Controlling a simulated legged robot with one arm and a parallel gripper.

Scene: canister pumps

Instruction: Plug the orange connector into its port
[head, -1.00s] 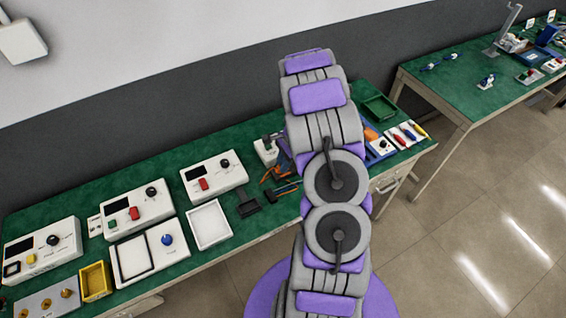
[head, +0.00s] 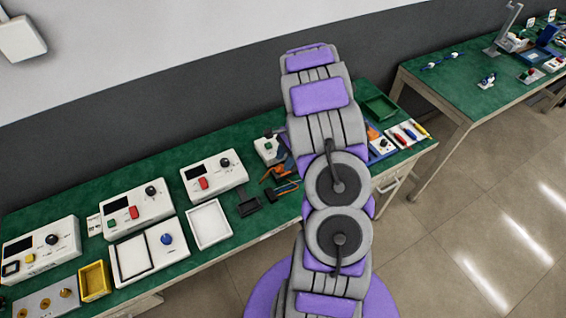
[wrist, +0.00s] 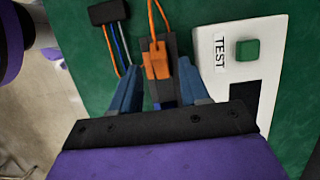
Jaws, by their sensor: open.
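The orange connector (wrist: 157,64) shows in the wrist view, on a dark narrow holder (wrist: 171,48), with an orange cable running up from it. My gripper (wrist: 159,68) is open, its two blue fingers on either side of the connector. A gap shows between the connector and the right finger; whether the left finger touches cannot be told. A white unit (wrist: 262,45) marked TEST, with a green button (wrist: 247,50) and a dark panel, is just to the right. I cannot identify the port. In the head view my arm hides most of this area.
A black block (wrist: 110,12) with several thin wires lies upper left in the wrist view. In the head view, white instruments (head: 213,175) and a white tray (head: 208,224) stand left on the green bench. A green tray (head: 379,107) and tools (head: 405,134) are right.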

